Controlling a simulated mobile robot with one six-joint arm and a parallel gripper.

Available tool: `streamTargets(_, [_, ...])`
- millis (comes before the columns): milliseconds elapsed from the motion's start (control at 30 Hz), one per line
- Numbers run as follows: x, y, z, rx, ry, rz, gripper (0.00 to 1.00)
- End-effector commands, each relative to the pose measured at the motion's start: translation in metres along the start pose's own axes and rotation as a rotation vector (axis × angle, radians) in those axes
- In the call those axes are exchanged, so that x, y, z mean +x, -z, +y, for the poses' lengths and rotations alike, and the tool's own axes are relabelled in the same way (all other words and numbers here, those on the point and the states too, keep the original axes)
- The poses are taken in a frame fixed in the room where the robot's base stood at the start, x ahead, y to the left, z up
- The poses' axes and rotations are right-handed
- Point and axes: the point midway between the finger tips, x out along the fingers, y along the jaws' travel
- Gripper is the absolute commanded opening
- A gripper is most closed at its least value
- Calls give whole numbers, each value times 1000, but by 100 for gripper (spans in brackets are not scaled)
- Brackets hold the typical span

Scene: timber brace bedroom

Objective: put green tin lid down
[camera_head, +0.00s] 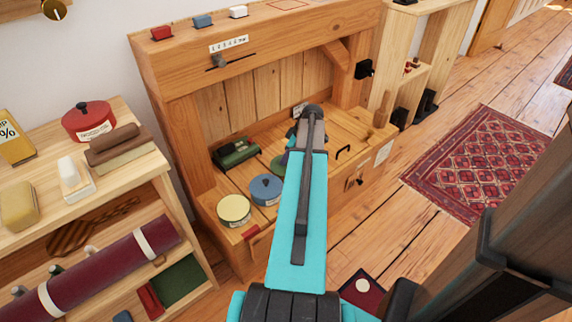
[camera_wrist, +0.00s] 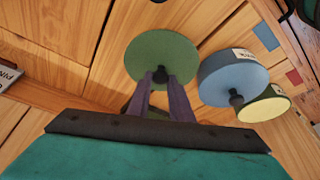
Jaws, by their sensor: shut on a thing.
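The green tin lid (camera_wrist: 160,58) is a flat round disc with a small dark knob. In the wrist view my gripper (camera_wrist: 161,76) is shut on that knob, with the disc beyond the fingertips over the wooden bench top. I cannot tell whether the disc touches the wood. In the head view my arm hides most of it, and only a green edge of the lid (camera_head: 279,163) shows left of the arm. My gripper's fingers are mostly hidden there too.
A blue tin (camera_head: 266,188) with a knobbed lid and a cream-topped tin (camera_head: 234,209) stand close by on the wooden bench (camera_head: 225,184). A dark green object (camera_head: 235,152) lies behind them. A black handle (camera_head: 343,152) is at the right. A shelf unit (camera_head: 150,178) stands left.

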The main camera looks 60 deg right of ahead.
Motion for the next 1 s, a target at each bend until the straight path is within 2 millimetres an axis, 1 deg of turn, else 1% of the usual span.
streamTargets(200, [23, -10, 0, 1, 1, 0, 0])
streamTargets(300, [30, -13, 0, 1, 0, 0, 0])
streamTargets(767, [33, -15, 0, 1, 0, 0, 0])
streamTargets(800, [34, -15, 0, 1, 0, 0, 21])
streamTargets(867, [33, -15, 0, 1, -1, 0, 31])
streamTargets(900, [33, -15, 0, 1, -1, 0, 38])
streamTargets(1000, [33, -15, 1, 1, -1, 0, 38])
